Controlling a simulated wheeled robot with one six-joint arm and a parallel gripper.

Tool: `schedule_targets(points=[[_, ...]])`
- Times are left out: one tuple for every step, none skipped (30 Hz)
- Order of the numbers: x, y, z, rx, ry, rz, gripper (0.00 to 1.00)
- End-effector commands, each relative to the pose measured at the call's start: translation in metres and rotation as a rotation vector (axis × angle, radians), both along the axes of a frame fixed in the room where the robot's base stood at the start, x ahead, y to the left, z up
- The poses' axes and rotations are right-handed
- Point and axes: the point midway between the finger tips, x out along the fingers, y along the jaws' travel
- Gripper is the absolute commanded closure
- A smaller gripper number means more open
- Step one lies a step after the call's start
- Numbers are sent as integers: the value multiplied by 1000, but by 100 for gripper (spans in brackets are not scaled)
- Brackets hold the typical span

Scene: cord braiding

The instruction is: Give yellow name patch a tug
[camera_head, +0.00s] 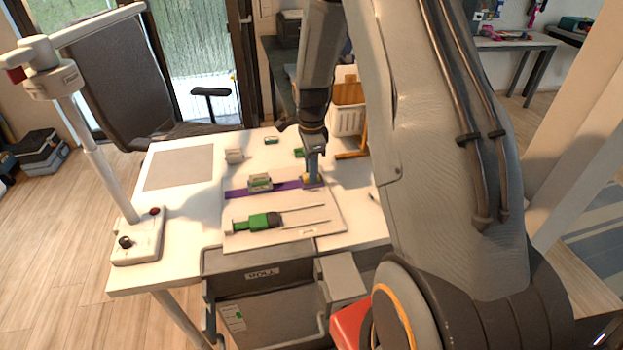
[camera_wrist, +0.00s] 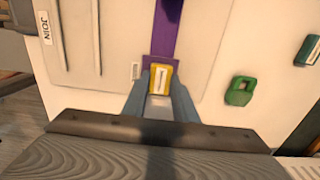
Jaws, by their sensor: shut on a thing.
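The yellow name patch (camera_wrist: 159,79) sits between my gripper's fingertips (camera_wrist: 158,92) in the wrist view, at the end of a purple strap (camera_wrist: 163,40). My gripper is shut on the patch. In the head view my gripper (camera_head: 311,176) reaches down to the right end of the purple strap (camera_head: 288,187), and the patch (camera_head: 306,179) is a small yellow spot beside the fingers, partly hidden. The strap lies across a pale board (camera_head: 285,222) on the table.
A block (camera_head: 260,182) sits on the strap. A green-handled tool (camera_head: 263,221) lies in front of it. A green item (camera_wrist: 240,91) lies right of the board in the wrist view. A lamp-like stand (camera_head: 136,235) is at the table's left, near an empty mat (camera_head: 180,167).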

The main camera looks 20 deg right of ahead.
Motion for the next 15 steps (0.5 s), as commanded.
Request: schedule_targets(points=[[0,0,-1,0,1,0,100],[0,0,-1,0,1,0,100],[0,0,-2,0,1,0,100],[0,0,-2,0,1,0,100],[0,0,-2,0,1,0,100],[0,0,-2,0,1,0,100],[0,0,-2,0,1,0,100],[0,0,-2,0,1,0,100],[0,0,-2,0,1,0,100],[-1,0,-2,0,1,0,100],[-1,0,-2,0,1,0,100],[-1,0,-2,0,1,0,70],[-1,0,-2,0,1,0,65],[-1,0,-2,0,2,0,60],[-1,0,-3,0,2,0,53]])
